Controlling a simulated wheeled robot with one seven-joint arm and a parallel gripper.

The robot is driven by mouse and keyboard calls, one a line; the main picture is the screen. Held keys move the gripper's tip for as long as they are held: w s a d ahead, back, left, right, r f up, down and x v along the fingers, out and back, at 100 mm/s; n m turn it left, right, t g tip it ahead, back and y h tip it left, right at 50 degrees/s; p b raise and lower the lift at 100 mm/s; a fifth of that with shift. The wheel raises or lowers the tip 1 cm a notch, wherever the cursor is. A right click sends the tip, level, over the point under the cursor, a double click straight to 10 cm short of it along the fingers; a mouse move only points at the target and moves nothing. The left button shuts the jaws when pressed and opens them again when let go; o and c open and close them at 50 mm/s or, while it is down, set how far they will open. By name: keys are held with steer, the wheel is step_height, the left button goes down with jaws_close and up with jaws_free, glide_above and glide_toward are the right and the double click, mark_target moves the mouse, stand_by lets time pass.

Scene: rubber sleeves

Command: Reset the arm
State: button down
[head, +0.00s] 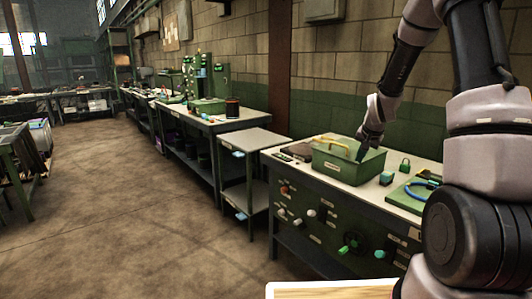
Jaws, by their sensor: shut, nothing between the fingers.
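My arm comes in from the right side of the head view, bent up and over the near workbench (292,179). My gripper (361,157) points down at the green bin (338,170) on this bench. The fingers are dark and small in the picture, and they look closed with nothing held. The fingertips are at or just over the bin; I cannot tell whether they reach inside it. A yellow curved thing (331,141) shows at the bin's far rim. The bin's inside is mostly hidden.
Right of the bin are a green padlock (405,165), a small green block (387,178) and a green board (408,196) with a blue loop. Dark flat items (299,151) lie left of it. A lower side table (252,138) adjoins. The floor (130,210) at left is open.

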steer(key=s+a+r+n, duration=0.1)
steer(key=s+a+r, duration=0.1)
steer(key=s+r, duration=0.6)
steer(key=s+a+r, duration=0.3)
steer(key=s+r, duration=0.2)
steer(key=r, duration=0.5)
steer(key=s+a+r+n+y, duration=0.1)
steer(key=s+a+r, duration=0.1)
steer(key=s, duration=0.8)
steer(key=s+a+r+n+t+y, duration=0.1)
steer(key=s+a+r, duration=0.1)
steer(key=s+r, duration=0.3)
steer(key=s, duration=0.4)
steer(key=shift+s+a+r, duration=0.15)
steer(key=shift+s+r, duration=0.05)
steer(key=shift+s, duration=0.2)
